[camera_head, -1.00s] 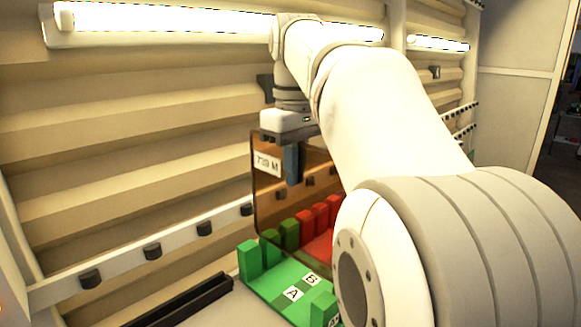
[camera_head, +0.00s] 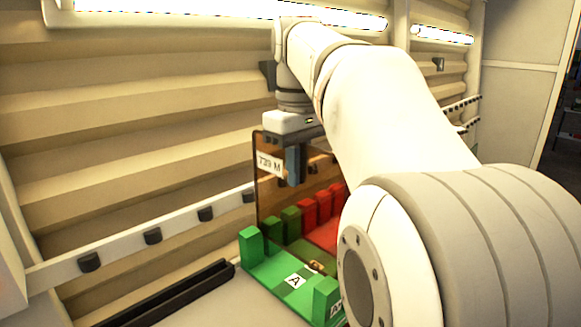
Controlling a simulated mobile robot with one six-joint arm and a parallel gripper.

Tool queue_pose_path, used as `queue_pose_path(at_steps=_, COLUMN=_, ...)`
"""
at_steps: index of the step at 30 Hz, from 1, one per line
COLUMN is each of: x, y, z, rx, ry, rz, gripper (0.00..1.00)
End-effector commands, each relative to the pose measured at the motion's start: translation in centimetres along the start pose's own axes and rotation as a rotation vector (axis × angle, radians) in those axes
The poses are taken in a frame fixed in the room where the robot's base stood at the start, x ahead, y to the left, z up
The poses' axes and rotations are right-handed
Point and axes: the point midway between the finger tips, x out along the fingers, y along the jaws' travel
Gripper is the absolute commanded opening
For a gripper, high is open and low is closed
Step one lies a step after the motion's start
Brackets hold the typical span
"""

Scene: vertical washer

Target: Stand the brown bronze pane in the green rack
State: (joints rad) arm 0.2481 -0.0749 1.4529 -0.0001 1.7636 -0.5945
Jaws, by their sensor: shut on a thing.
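The brown bronze pane (camera_head: 270,195) is see-through and upright, with a white label reading "739 M" near its top left corner. My gripper (camera_head: 293,165) is shut on its upper part, one dark finger showing in front of the label's right side. The green rack (camera_head: 262,270) lies below, with upright green posts and a tile marked A. The pane's lower part overlaps the rack in view, and a B tile and several posts show tinted through it. I cannot tell whether its lower edge touches the rack. My arm hides the pane's right side.
A red rack (camera_head: 322,232) with red posts adjoins the green one behind, seen through the pane. A black rail (camera_head: 185,295) lies at the lower left. A pale bar with dark knobs (camera_head: 140,242) runs along the ribbed wall.

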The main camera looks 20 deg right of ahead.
Motion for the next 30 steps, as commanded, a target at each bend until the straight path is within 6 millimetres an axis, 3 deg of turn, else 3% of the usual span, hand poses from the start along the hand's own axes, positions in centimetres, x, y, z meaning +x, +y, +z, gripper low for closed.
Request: queue_pose_path(at_steps=30, x=3.6, y=0.1, z=0.0, rx=0.002, ry=0.002, rz=0.001, gripper=0.00)
